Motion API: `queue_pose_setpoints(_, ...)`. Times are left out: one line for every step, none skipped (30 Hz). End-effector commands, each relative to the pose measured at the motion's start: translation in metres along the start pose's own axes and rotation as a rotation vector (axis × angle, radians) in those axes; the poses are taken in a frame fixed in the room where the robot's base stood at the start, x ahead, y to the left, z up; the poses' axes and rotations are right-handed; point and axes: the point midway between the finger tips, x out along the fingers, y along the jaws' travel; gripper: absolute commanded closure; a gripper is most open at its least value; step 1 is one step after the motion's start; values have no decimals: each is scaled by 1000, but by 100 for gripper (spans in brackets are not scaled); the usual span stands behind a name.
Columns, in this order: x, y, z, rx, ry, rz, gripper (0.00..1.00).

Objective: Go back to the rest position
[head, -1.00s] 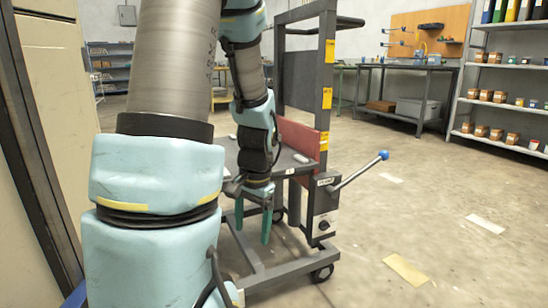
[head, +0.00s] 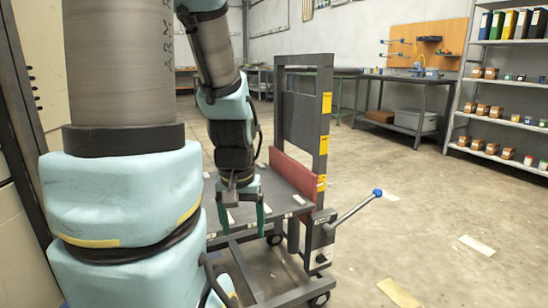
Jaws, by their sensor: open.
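My gripper (head: 242,222) hangs fingers-down from my arm, left of centre in the head view. Its two green fingers are apart and nothing shows between them. It is in front of the flat grey bed (head: 282,199) of the wheeled calender press; whether it touches the bed cannot be told. The press has a dark upright frame (head: 301,110) with yellow labels and a red panel (head: 297,174) at its foot. A lever with a blue knob (head: 377,193) sticks up and out to the right from the box on the press's side. My arm hides the press's left part.
A workbench (head: 420,85) with bins stands at the back. A shelf unit (head: 500,100) with small boxes and binders is at the right. A beige cabinet wall (head: 20,210) is close on the left. The concrete floor right of the press is open, with a few flat pale patches.

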Motion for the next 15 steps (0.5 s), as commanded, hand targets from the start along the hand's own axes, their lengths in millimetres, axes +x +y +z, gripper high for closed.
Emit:
queue_pose_setpoints(-33,0,-5,0,0,0,19)
queue_pose_setpoints(-42,0,-6,0,0,0,19)
queue_pose_setpoints(-54,0,-8,1,0,0,19)
queue_pose_setpoints(-64,0,-9,1,0,0,19)
queue_pose_setpoints(-73,0,-10,1,0,0,19)
queue_pose_setpoints(-85,0,-12,1,0,0,19)
queue_pose_setpoints(-94,0,-13,1,0,0,19)
queue_pose_setpoints(-103,0,-14,1,0,0,19)
queue_pose_setpoints(-116,0,-16,1,0,0,19)
queue_pose_setpoints(-125,0,-18,1,0,0,19)
queue_pose_setpoints(-134,0,-19,1,0,0,19)
queue_pose_setpoints(-146,0,-20,1,0,0,19)
queue_pose_setpoints(-155,1,-22,1,0,0,19)
queue_pose_setpoints(-163,1,-23,1,0,0,19)
queue_pose_setpoints(-174,1,-24,1,0,0,19)
